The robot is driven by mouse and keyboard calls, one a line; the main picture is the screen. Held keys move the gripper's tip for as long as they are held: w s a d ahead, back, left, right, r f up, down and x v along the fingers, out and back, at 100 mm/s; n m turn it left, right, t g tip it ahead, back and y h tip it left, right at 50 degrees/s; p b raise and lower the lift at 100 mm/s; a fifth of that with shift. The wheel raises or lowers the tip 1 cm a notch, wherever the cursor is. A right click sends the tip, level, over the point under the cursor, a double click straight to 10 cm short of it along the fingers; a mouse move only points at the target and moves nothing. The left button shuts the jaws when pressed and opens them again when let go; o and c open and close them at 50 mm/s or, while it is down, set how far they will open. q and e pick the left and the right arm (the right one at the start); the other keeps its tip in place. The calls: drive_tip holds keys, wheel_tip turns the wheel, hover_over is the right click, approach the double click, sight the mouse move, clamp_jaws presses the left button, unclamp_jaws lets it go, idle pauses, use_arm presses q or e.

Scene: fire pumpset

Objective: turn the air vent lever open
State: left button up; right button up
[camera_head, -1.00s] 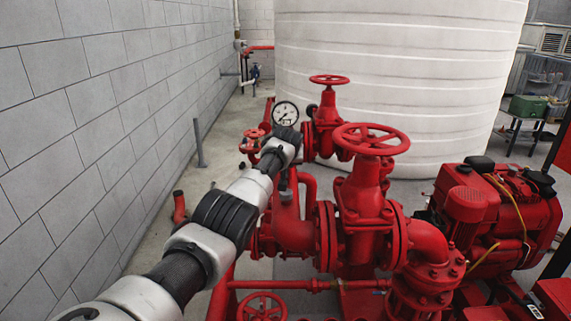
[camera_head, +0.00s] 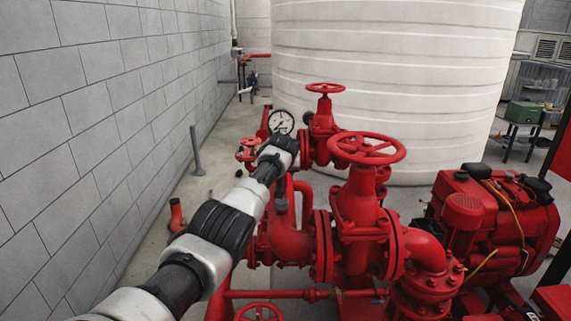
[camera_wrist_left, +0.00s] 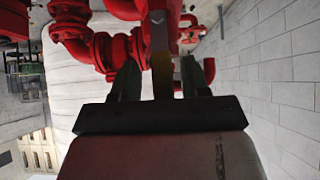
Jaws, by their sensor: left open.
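My left arm reaches from the lower left in the head view, its wrist (camera_head: 278,150) just below the pressure gauge (camera_head: 281,121). My left gripper (camera_wrist_left: 158,68) shows in the left wrist view with its two dark fingers apart. A dark upright piece with a yellowish part (camera_wrist_left: 161,72) shows between the fingers; contact cannot be told. I cannot tell whether this is the air vent lever. In the head view my wrist hides the fingers and what is at them. My right gripper is not in view.
Red pipework with a large handwheel (camera_head: 366,147) and a smaller handwheel (camera_head: 325,87) stands right of my arm. A red engine (camera_head: 490,210) is farther right. A white tank (camera_head: 400,60) is behind, and a grey block wall (camera_head: 90,120) is on the left.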

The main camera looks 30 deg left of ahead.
use_arm(q)
drive_tip(key=b+v, duration=0.2)
drive_tip(key=v, duration=0.9)
drive_tip(key=shift+w+d, duration=0.3)
